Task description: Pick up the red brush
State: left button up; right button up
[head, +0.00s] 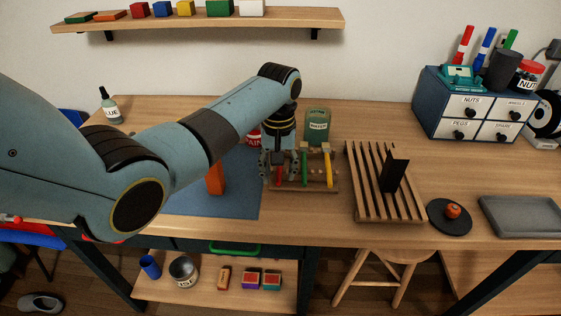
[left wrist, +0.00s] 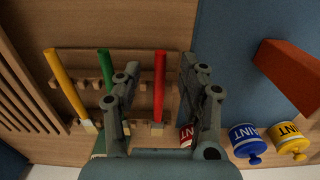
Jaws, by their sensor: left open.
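The red brush (head: 278,174) lies in a wooden brush rack (head: 310,189) on the bench, left of the green brush (head: 305,168) and the yellow brush (head: 329,168). In the left wrist view the red brush (left wrist: 159,88) runs lengthwise between the two fingers of my left gripper (left wrist: 158,75). The fingers are open, with a gap on both sides of the handle. One finger overlaps the view of the green brush (left wrist: 104,70). In the head view my left gripper (head: 279,163) hangs pointing down over the red brush's end of the rack, partly hiding it. My right gripper is not in view.
An orange block (head: 215,178) stands on the blue mat (head: 240,198) left of the rack. A red paint tin (left wrist: 186,134) is close to a finger. A green tin (head: 317,126) stands behind the rack, a slatted wooden rack (head: 362,180) to the right.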

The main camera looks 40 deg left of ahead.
pick_arm(q)
jog(key=shift+f, duration=0.55)
grip_shut()
jog(key=shift+r, duration=0.15)
jog(key=shift+r, duration=0.25)
jog(key=r, duration=0.3)
jog(key=shift+s+d+r, duration=0.25)
jog(key=shift+d+r, duration=0.1)
jog(key=s+d+r, duration=0.6)
jog(key=d, duration=0.2)
jog(key=shift+s+d+r, duration=0.25)
jog(key=shift+s, duration=0.15)
